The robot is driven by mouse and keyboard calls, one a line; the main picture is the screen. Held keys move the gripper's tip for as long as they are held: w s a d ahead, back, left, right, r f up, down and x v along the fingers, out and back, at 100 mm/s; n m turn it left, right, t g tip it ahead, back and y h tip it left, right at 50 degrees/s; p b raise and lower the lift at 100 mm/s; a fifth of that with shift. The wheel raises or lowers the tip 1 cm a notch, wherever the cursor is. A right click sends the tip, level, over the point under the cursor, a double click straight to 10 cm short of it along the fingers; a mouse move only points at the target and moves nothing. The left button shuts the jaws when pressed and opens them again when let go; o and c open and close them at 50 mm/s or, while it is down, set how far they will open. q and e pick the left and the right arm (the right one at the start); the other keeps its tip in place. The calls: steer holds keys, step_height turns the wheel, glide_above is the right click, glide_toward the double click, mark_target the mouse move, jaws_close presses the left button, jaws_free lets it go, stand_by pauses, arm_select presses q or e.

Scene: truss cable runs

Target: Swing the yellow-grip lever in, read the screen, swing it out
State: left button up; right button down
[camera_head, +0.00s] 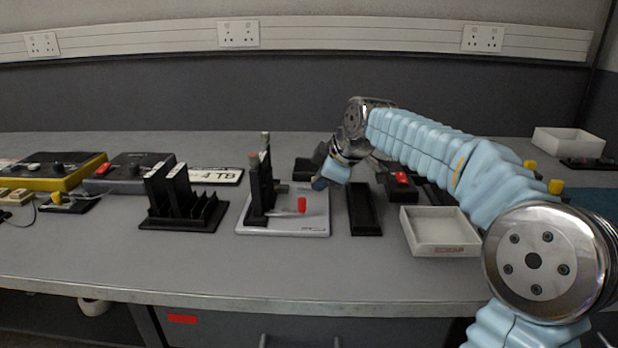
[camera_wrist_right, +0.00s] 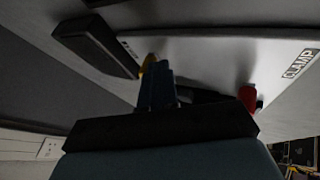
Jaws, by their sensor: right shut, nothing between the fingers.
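A light plate (camera_head: 285,226) on the bench carries a dark upright stand (camera_head: 262,185) and a red grip (camera_head: 302,204). In the right wrist view the plate reads "CLAMP", with the red grip (camera_wrist_right: 247,97) at right. A small yellow patch (camera_wrist_right: 150,64) shows right at my fingertips there; I cannot tell whether it is the lever's grip. My right gripper (camera_head: 320,183) is shut and empty, low over the plate's far right edge; its fingers (camera_wrist_right: 158,88) point at the plate. I cannot make out a lit screen. My left gripper is out of view.
Left of the plate stand a black slotted rack (camera_head: 185,222), a grey box (camera_head: 128,172) and a yellow box (camera_head: 50,170). A white sign (camera_head: 217,176) shows "4 T8". To the right are a black tray (camera_head: 364,212) and a white tray (camera_head: 440,250). The bench front is clear.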

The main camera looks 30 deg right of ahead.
steer(key=shift+w+d+n+y, duration=0.2)
steer(key=shift+d+n+y, duration=0.25)
steer(key=shift+n, duration=0.25)
steer(key=shift+w+d, duration=0.15)
steer(key=shift+w, duration=0.05)
steer(key=shift+w+a, duration=0.3)
steer(key=shift+a, duration=0.45)
